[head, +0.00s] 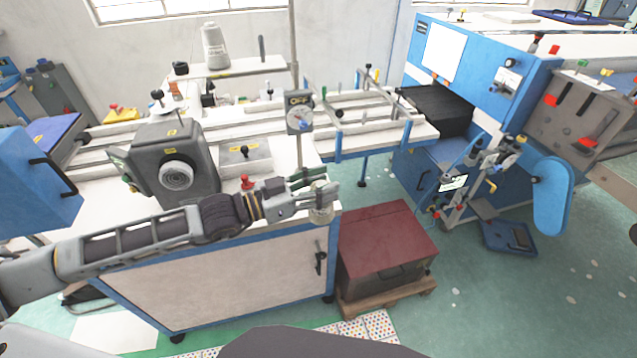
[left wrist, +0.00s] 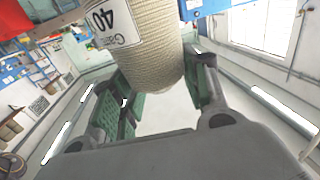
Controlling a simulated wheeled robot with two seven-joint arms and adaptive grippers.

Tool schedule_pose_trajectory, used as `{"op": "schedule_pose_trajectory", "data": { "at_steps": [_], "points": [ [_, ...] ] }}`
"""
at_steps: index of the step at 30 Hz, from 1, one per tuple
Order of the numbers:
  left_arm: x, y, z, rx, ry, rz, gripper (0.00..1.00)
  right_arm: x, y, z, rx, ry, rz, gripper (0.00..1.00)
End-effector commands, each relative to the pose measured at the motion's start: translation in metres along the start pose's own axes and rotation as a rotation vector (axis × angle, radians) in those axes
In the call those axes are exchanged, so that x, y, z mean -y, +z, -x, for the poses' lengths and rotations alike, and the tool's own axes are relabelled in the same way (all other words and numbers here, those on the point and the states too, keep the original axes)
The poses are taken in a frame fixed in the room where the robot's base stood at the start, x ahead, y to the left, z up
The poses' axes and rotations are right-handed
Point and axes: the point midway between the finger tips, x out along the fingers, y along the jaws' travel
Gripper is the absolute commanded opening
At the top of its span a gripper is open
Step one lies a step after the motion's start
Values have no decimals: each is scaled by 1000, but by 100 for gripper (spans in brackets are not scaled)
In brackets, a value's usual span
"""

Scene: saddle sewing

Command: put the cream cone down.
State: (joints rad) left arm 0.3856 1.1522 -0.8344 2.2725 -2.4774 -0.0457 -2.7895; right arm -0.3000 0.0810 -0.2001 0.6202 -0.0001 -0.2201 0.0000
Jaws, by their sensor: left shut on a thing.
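The cream cone (left wrist: 153,45) is a ribbed, thread-wound cone with a white label reading "40" in the left wrist view. It fills the upper middle there, between the green-padded fingers of my left gripper (left wrist: 160,95). In the head view the left gripper (head: 318,190) is shut on the cone (head: 321,212) at the front right corner of the white-topped machine table (head: 285,222). Most of the cone is hidden by the fingers. I cannot tell whether its base touches the table. My right gripper is not in view.
A grey machine head (head: 150,165) stands left of the gripper. A pale thread cone (head: 214,45) stands on a rear shelf. A dark red box (head: 385,240) sits on a pallet to the right, below the tabletop.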

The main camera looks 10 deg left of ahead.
Motion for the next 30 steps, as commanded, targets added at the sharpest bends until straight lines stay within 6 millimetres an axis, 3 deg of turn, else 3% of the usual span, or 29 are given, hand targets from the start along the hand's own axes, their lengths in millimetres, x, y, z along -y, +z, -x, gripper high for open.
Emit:
{"op": "schedule_pose_trajectory", "data": {
  "at_steps": [22, 30],
  "points": [
    [-6, -3, -2, 2, 29, 0, 16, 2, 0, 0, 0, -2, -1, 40],
    [-5, -2, -2, 2, 29, 0, 16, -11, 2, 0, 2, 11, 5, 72]
  ]
}}
